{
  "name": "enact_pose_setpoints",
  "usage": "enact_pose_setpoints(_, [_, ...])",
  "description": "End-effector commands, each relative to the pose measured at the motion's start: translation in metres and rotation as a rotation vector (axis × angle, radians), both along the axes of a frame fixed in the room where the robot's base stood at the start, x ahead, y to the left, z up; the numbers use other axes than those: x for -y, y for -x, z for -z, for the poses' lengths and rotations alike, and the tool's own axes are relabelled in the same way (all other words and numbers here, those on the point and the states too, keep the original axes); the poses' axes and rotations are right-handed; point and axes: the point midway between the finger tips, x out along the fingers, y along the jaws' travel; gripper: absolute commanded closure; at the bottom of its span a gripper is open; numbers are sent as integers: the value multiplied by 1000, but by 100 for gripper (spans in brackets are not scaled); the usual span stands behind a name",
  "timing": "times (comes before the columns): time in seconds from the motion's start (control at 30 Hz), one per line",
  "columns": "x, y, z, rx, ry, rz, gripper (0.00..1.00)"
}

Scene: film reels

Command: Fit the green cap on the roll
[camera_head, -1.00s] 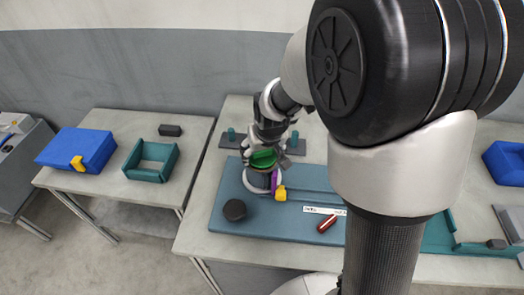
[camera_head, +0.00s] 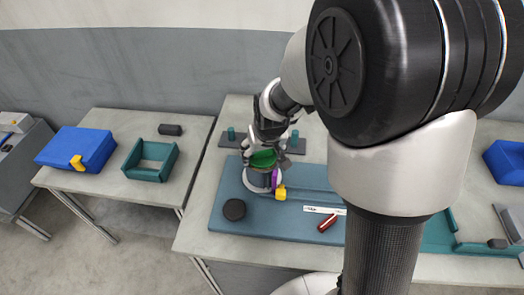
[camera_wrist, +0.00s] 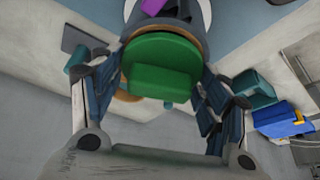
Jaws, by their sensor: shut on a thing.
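The green cap (camera_head: 263,159) is between the fingers of my gripper (camera_head: 263,160), which is shut on it. In the wrist view the cap (camera_wrist: 163,64) shows as a round disc with a raised block, and the fingers of my gripper (camera_wrist: 162,88) lie on both sides of it. The roll (camera_head: 260,179) is a dark grey cylinder standing on a pale round base on the blue mat. The cap is at the roll's top end; I cannot tell whether it is fully seated. A purple piece (camera_head: 275,178) and a yellow piece (camera_head: 281,193) are beside the roll.
On the blue mat (camera_head: 290,225) lie a black disc (camera_head: 234,210), a red cylinder (camera_head: 327,223) and a white label strip (camera_head: 319,210). A grey rack with teal pegs (camera_head: 231,134) is behind. A side table at left holds a blue box (camera_head: 77,149) and teal tray (camera_head: 151,158).

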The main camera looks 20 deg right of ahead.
Motion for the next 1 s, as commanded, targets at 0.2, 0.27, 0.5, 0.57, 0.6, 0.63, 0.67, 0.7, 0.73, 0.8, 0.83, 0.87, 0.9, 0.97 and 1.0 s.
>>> enact_pose_setpoints(0.2, [0,0,-7,1,0,0,55])
enact_pose_setpoints(0.27, [0,0,-9,1,0,0,55])
enact_pose_setpoints(0.5, [0,0,-16,1,0,0,55])
enact_pose_setpoints(0.57, [0,0,-16,1,0,0,55])
enact_pose_setpoints(0.6, [0,0,-16,1,0,0,55])
enact_pose_setpoints(0.63, [0,0,-16,1,0,0,55])
enact_pose_setpoints(0.67, [0,0,-16,1,0,0,55])
enact_pose_setpoints(0.7, [0,0,-16,1,0,0,55])
enact_pose_setpoints(0.73, [0,0,-16,1,0,0,55])
enact_pose_setpoints(0.8, [0,0,-16,1,0,0,55])
enact_pose_setpoints(0.83, [0,0,-16,1,0,0,55])
enact_pose_setpoints(0.87, [0,0,-16,1,0,0,55])
enact_pose_setpoints(0.9, [0,0,-16,1,0,0,55])
enact_pose_setpoints(0.97, [0,0,-16,1,0,0,55])
enact_pose_setpoints(1.0, [0,0,-16,1,0,0,55])
